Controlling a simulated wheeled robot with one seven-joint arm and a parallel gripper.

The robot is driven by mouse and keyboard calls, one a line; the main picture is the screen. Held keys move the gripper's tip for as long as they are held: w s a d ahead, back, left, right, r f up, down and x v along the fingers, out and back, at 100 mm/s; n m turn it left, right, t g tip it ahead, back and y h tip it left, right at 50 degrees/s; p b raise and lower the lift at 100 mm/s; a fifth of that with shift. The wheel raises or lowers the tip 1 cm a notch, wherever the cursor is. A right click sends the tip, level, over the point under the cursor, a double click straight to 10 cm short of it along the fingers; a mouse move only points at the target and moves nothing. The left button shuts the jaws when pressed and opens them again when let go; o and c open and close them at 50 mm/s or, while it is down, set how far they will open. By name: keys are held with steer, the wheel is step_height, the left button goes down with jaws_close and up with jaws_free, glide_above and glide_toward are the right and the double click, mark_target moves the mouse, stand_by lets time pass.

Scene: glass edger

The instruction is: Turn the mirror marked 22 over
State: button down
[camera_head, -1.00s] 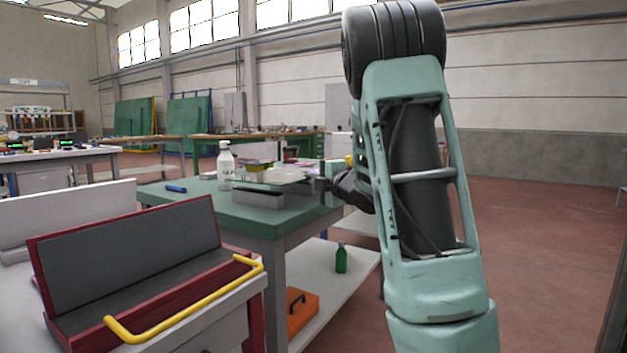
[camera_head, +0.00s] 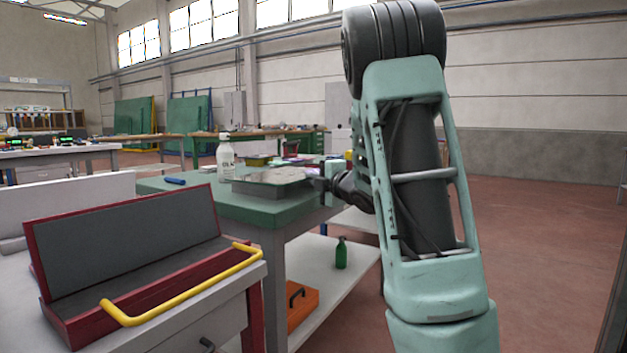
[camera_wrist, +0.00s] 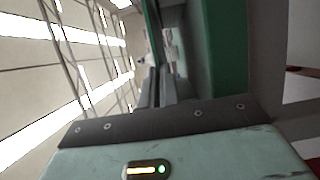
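A low grey stand or tray (camera_head: 257,188) sits on the green-topped table. A pale, flat surface (camera_head: 275,175) shows on its top; I cannot tell whether this is the mirror marked 22, and no number is legible. My gripper (camera_head: 319,184) is at the right end of the stand, low over the table edge, pointing left. In the wrist view its two dark fingers (camera_wrist: 161,90) lie close together, side by side. A thin green strip (camera_wrist: 152,30) runs up beyond them, perhaps a glass edge. Whether the fingers grip anything is not visible.
A white bottle (camera_head: 225,158) stands behind the stand, and a blue item (camera_head: 175,181) lies at left on the green table (camera_head: 215,205). A red-edged box with a yellow handle (camera_head: 185,285) is in the near left. A green bottle (camera_head: 341,253) and orange case (camera_head: 302,305) are on the lower shelf.

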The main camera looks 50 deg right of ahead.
steer(key=shift+f+b, duration=0.3)
steer(key=shift+b, duration=0.1)
steer(key=c, duration=1.6)
jaws_free()
steer(key=shift+o, duration=0.2)
steer(key=shift+f, duration=0.1)
steer(key=shift+s, duration=0.1)
steer(key=p+v, duration=0.2)
steer(key=v, duration=1.5)
steer(key=shift+s, duration=0.1)
